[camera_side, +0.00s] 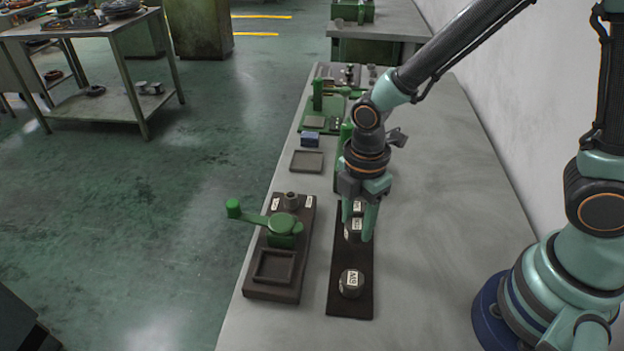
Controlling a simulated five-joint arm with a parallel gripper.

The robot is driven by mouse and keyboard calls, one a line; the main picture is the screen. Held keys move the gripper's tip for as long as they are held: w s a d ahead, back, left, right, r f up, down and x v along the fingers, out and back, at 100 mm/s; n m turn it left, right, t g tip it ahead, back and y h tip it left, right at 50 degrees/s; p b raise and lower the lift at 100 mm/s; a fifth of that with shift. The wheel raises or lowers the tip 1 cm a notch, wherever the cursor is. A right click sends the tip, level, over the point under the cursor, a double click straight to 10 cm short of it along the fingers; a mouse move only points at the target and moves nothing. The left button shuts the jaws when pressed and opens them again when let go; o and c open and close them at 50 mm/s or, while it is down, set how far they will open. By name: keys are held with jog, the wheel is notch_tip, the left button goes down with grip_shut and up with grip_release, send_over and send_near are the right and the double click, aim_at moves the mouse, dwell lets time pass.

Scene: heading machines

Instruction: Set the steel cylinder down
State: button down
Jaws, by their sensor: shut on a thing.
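My gripper (358,228) points down over the far part of a dark narrow plate (341,262). Its fingers are shut on a steel cylinder (353,233), which shows only partly between them. I cannot tell whether the cylinder touches the plate. White labels show by the fingers.
Left of the plate is a dark fixture (276,293) with a square recess, a small round steel piece (291,201) and a green lever (262,219) reaching past the table edge. A shallow tray (307,161), a blue block (310,139) and green machines lie farther back.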

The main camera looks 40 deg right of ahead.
aim_at(357, 224)
jog(key=shift+f, duration=1.9)
jog(key=shift+f, duration=0.15)
jog(key=shift+c, duration=1.7)
grip_release()
notch_tip(357, 224, up, 11)
jog(key=shift+r, duration=0.15)
jog(key=shift+d+r, duration=0.1)
jog(key=shift+r, duration=0.45)
jog(key=s+d+r+m+t, duration=0.1)
jog(key=d+r+m+t, duration=0.4)
jog(key=d+r+m, duration=0.5)
jog(key=d+m, duration=0.2)
jog(key=m, duration=0.6)
jog(key=shift+t, duration=0.3)
